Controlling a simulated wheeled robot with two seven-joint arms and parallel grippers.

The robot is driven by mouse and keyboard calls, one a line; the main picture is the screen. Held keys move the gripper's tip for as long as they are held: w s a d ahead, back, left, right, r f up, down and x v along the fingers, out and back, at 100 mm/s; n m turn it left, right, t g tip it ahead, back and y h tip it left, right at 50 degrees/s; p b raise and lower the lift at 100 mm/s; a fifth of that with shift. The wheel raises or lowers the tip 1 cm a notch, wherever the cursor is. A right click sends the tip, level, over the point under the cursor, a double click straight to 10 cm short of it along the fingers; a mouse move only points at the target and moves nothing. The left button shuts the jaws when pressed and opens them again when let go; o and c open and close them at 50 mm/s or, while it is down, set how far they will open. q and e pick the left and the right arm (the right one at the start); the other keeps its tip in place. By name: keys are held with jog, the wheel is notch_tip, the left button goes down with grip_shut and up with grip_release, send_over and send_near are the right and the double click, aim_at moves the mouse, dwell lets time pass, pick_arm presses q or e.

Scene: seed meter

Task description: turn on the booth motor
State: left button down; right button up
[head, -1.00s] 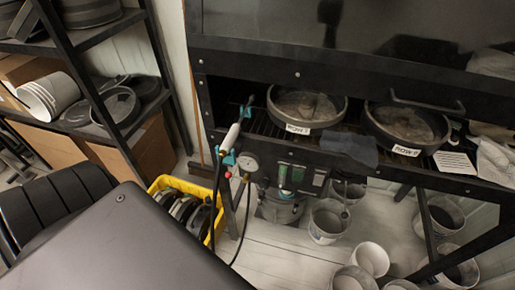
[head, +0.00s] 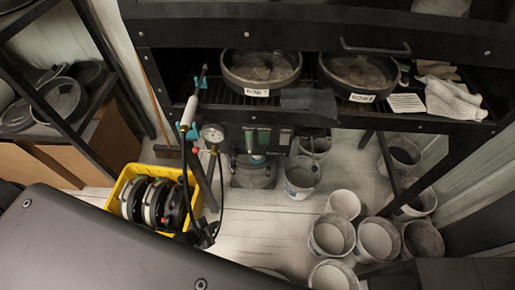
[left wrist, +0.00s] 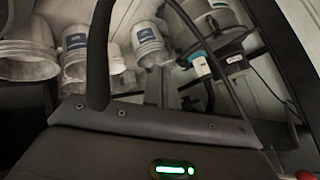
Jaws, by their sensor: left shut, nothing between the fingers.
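The booth motor (head: 253,172) is a grey drum-shaped unit under the booth in the head view. Above it is a dark panel with green parts (head: 258,139); I cannot read its switch or tell whether the motor runs. The motor seems to show at the upper right of the left wrist view (left wrist: 225,45). A small dark shape (head: 203,234) at the yellow crate's right corner appears to be my left gripper, shut and empty, below and left of the motor and apart from it. Nearby hoses make its outline unclear. My right gripper is not in view.
Hoses with a pressure gauge (head: 213,133) hang left of the motor. A yellow crate (head: 113,193) holds dark discs. Several buckets (head: 302,178) stand right of the motor. Two labelled pans (head: 262,88) sit on the booth shelf. Some pale floor (head: 270,222) is clear before the motor.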

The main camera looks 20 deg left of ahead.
pick_arm(q)
jog(key=w+d+r+m+t+h, duration=0.2)
jog(key=w+r+m, duration=0.1)
jog(key=r, duration=0.7)
jog(key=w+d+r+m+t+h, duration=0.2)
jog(key=r+m, duration=0.3)
jog(key=r, duration=0.5)
jog(key=w+d+r+m+t+h, duration=0.2)
jog(key=w+d+r+m, duration=0.1)
jog(key=r, duration=0.7)
jog(key=shift+w+d+m, duration=0.15)
jog(key=shift+w+m, duration=0.45)
jog(key=shift+w, duration=0.05)
jog(key=shift+w+r, duration=0.1)
jog(key=shift+r, duration=0.05)
jog(key=p, duration=0.3)
send_near(267, 143)
jog(key=w+d, duration=0.1)
jog(key=d, duration=0.3)
jog(key=w, duration=0.2)
jog(key=w+a+p, duration=0.1)
jog(key=w, duration=0.1)
jog(key=shift+a+f, duration=0.1)
jog(key=shift+f, duration=0.25)
